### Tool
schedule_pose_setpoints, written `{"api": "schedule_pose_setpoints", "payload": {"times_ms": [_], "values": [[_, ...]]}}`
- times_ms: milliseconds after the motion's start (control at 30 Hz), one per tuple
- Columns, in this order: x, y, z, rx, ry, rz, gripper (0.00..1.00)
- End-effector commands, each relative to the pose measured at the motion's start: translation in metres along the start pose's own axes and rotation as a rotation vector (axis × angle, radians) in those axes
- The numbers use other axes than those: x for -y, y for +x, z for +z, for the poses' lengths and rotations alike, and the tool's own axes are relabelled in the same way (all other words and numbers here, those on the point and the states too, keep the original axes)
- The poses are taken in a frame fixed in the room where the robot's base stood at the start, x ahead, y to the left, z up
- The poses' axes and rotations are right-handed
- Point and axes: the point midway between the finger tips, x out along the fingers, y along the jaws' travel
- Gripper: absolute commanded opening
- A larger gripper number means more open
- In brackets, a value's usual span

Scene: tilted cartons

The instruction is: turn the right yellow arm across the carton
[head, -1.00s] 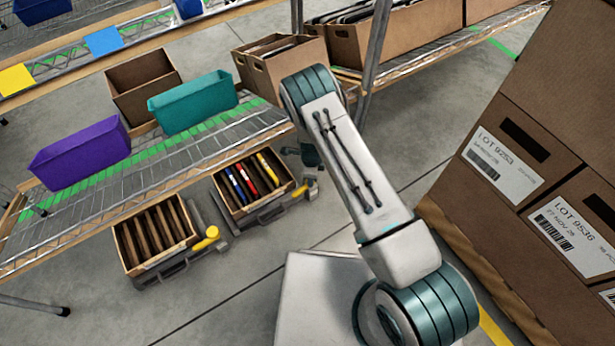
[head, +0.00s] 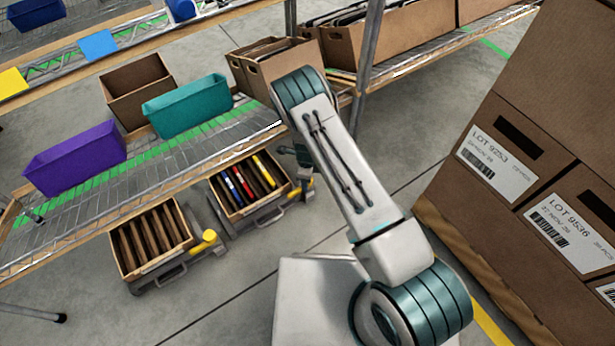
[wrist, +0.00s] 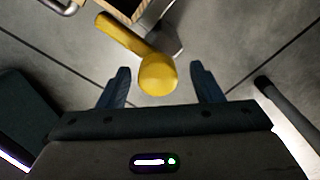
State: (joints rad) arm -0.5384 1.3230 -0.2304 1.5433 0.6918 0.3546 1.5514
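The right carton (head: 243,187) sits tilted on a low stand below the rack and holds several coloured files. The right yellow arm (head: 309,182) is at its right side, mostly hidden in the head view. In the wrist view the yellow arm (wrist: 121,36) runs from beside the carton's edge (wrist: 125,8) to a round knob (wrist: 158,75), outside the carton. My gripper (wrist: 160,66) is open, with the knob between its fingers in the picture and a gap on each side. I cannot tell how far the knob is in depth.
The left carton (head: 118,241) with dividers stands beside it, its yellow arm (head: 203,243) pointing out to the right. The rack shelf (head: 150,165) with purple and teal bins overhangs behind. Stacked lot cartons (head: 520,160) stand at the right. Grey floor (head: 225,300) is clear in front.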

Motion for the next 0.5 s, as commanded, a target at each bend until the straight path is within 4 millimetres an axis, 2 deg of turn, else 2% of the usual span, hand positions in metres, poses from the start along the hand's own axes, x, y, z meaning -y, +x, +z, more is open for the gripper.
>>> {"api": "schedule_pose_setpoints", "payload": {"times_ms": [267, 367, 500], "values": [[-0.001, -0.005, 0.000, -0.002, -0.003, 0.002, 0.59], [-0.001, -0.019, 0.000, -0.001, -0.003, 0.001, 0.59], [0.000, -0.050, 0.001, -0.001, -0.003, -0.001, 0.59]]}}
